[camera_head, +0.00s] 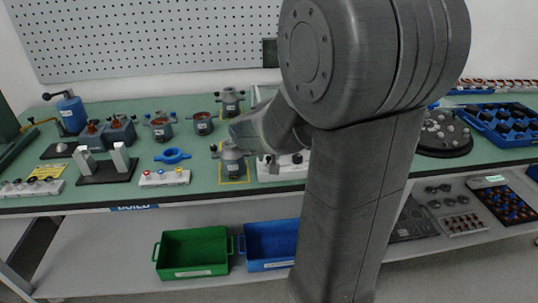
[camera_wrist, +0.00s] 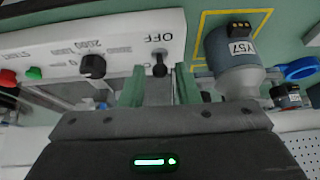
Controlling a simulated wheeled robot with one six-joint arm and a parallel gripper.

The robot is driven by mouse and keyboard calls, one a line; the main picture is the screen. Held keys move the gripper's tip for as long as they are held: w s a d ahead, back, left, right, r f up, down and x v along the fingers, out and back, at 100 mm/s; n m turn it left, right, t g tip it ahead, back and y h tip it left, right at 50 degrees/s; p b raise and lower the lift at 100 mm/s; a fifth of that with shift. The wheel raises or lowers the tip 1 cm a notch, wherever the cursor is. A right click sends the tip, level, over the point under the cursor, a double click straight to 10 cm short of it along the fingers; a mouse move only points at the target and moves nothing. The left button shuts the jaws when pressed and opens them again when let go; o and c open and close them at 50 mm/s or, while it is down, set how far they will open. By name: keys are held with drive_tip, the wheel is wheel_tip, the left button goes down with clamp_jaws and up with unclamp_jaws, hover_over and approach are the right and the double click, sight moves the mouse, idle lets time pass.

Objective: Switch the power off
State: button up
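The power switch is a small black toggle (camera_wrist: 160,66) on a white panel (camera_wrist: 120,40) in the wrist view. The word OFF is printed above it, upside down in the picture, and the lever tip points down, away from that word. My gripper (camera_wrist: 160,76) has its two green fingers apart, one on each side of the toggle. I cannot tell whether either finger touches it. In the head view the panel (camera_head: 268,172) is partly hidden behind my arm, and my fingers do not show clearly.
A black knob (camera_wrist: 92,66) sits beside the switch, with red and green buttons farther left. A blue ring (camera_head: 172,156) lies on the green bench. Green (camera_head: 192,251) and blue bins sit below.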

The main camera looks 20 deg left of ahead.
drive_tip(key=p+v, duration=0.3)
drive_tip(key=v, duration=0.3)
idle(0.3)
drive_tip(key=b+x, duration=0.3)
drive_tip(key=x, duration=0.3)
drive_tip(key=shift+w+a, duration=0.15)
drive_tip(key=shift+w, duration=0.15)
drive_tip(key=shift+w+a, duration=0.35)
drive_tip(key=shift+w, duration=0.15)
drive_tip(key=shift+s+d+f, duration=0.1)
drive_tip(key=shift+s, duration=0.05)
